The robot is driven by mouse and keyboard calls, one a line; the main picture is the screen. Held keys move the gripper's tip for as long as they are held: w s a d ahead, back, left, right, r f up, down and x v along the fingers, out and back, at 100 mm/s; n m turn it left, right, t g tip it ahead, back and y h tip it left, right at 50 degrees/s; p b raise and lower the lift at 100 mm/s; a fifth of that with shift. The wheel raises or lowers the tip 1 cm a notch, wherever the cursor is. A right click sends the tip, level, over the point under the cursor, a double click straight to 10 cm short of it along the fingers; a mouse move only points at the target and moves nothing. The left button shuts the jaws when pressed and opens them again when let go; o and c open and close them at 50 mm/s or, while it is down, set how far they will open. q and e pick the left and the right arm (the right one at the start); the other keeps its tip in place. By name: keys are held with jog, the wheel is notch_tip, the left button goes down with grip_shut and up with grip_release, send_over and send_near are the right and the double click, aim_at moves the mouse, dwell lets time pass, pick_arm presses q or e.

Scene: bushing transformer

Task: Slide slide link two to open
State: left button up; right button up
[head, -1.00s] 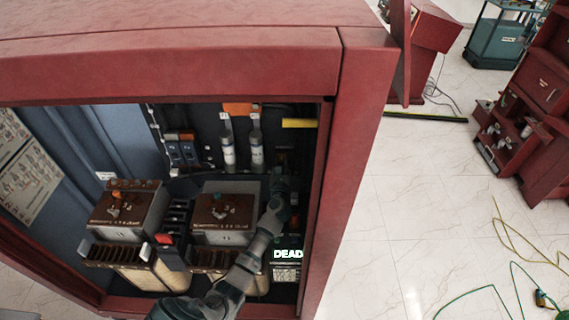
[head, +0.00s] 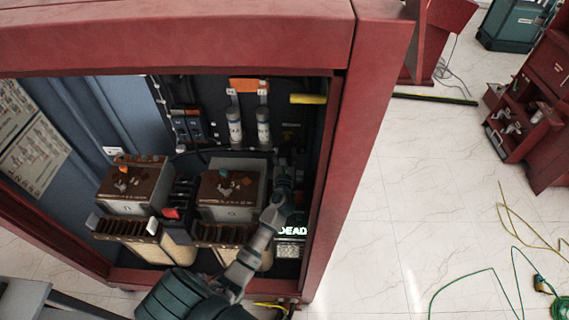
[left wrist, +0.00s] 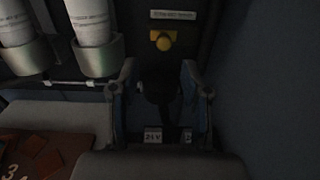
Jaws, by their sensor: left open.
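My left gripper (head: 284,178) is inside the open red cabinet (head: 372,150), at the right of its interior. In the left wrist view its two fingers (left wrist: 160,92) stand apart, either side of a dark upright part (left wrist: 158,78) on the back panel. Whether they touch it is too dark to tell. Small white tags (left wrist: 153,135) show below, between the fingers. I cannot tell which part is slide link two. My right gripper is not in view.
Two white cylinders (head: 235,126) stand left of my gripper. Brown-topped transformer blocks (head: 135,187) fill the cabinet's lower left. A glowing "DEAD" sign (head: 292,231) is below my gripper. The cabinet's right frame is close beside my arm. Open tiled floor lies to the right.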

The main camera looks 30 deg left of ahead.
pick_arm(q)
jog(key=v, duration=0.5)
jog(key=shift+s+d, duration=0.15)
jog(key=shift+s, duration=0.2)
jog(key=shift+f, duration=0.1)
